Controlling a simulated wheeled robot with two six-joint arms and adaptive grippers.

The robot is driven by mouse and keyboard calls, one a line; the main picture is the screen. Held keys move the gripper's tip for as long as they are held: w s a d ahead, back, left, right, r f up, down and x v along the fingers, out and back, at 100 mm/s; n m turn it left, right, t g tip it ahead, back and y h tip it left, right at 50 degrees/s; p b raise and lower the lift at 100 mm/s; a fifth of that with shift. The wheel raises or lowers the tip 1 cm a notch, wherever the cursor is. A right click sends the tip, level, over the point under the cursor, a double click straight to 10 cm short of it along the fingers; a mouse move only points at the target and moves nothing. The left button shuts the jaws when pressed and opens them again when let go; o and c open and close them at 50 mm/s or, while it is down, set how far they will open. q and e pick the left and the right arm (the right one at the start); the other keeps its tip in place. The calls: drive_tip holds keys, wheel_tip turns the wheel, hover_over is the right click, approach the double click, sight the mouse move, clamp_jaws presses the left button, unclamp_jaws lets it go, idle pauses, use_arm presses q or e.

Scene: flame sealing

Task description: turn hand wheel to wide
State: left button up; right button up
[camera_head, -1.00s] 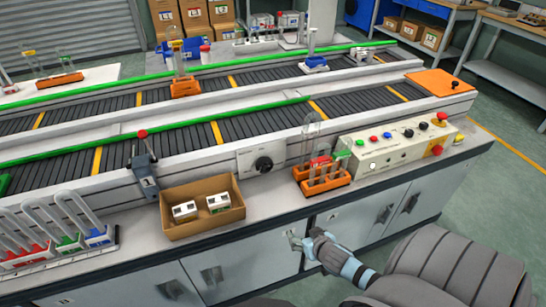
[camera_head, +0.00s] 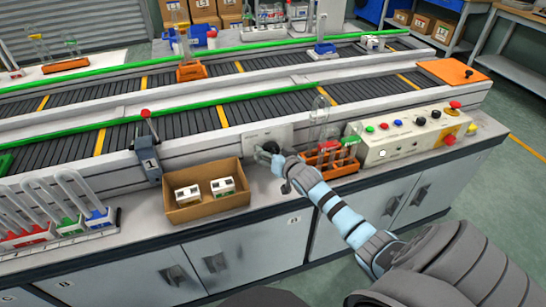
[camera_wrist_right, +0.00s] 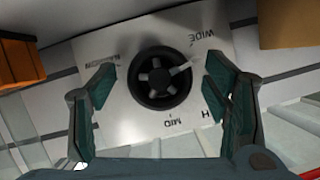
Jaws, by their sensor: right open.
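The black hand wheel (camera_wrist_right: 160,77) sits on a pale plate (camera_wrist_right: 135,125) marked NARROW, MID and WIDE, upside down or slanted in the right wrist view. A light pointer on the wheel points to the upper right there, close to the WIDE mark. My right gripper (camera_wrist_right: 160,88) is open, with one finger on each side of the wheel and gaps between them and its rim. In the head view, my right gripper (camera_head: 264,156) is in front of the plate (camera_head: 283,134) and hides most of the wheel. My left gripper is not in view.
A cardboard box (camera_head: 205,209) with two white parts stands left of my gripper. An orange tube rack (camera_head: 330,166) and a control box (camera_head: 412,138) stand to the right, close to my right arm. The conveyor (camera_head: 180,130) runs behind.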

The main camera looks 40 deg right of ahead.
drive_tip(key=c, duration=1.1)
drive_tip(key=n+p, duration=0.1)
drive_tip(key=p, duration=0.2)
drive_tip(key=shift+r+h, duration=0.3)
drive_tip(key=shift+r, duration=0.05)
drive_tip(key=shift+f+n+g+h, duration=0.3)
drive_tip(key=shift+n+h, duration=0.2)
drive_tip(key=o, duration=1.1)
drive_tip(key=v, duration=1.2)
drive_tip(key=shift+f, duration=0.1)
